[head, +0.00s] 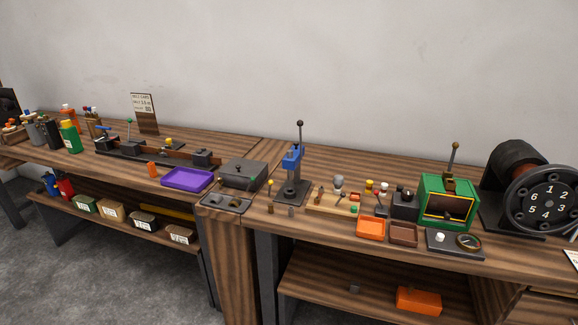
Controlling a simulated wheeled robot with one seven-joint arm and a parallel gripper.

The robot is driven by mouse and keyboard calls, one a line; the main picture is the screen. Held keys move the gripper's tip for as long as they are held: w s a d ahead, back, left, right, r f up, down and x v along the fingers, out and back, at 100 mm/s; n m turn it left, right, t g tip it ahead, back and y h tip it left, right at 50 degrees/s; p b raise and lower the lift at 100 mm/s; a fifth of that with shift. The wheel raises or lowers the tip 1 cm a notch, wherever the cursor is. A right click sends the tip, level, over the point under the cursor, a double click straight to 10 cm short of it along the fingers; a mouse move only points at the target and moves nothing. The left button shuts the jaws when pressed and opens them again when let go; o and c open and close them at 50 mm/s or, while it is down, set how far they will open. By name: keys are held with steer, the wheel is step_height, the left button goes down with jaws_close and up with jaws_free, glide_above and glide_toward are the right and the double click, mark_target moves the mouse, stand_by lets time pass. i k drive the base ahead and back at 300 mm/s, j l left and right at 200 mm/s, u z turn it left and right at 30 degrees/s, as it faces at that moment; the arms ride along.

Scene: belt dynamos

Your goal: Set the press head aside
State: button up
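My gripper is not in this view.
A purple tray (187,179) and a grey box (243,174) are to the left. A wooden rack (338,204), an orange tray (371,228), a brown tray (404,234) and a green machine (447,202) are to the right. Bare wood shows behind the press.

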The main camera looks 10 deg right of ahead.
mark_target(287, 164)
steer(key=i+l+u, duration=0.5)
steer(key=i, duration=0.25)
steer(key=i+l+u, duration=0.5)
steer(key=i+l, duration=0.15)
steer(key=l, duration=0.15)
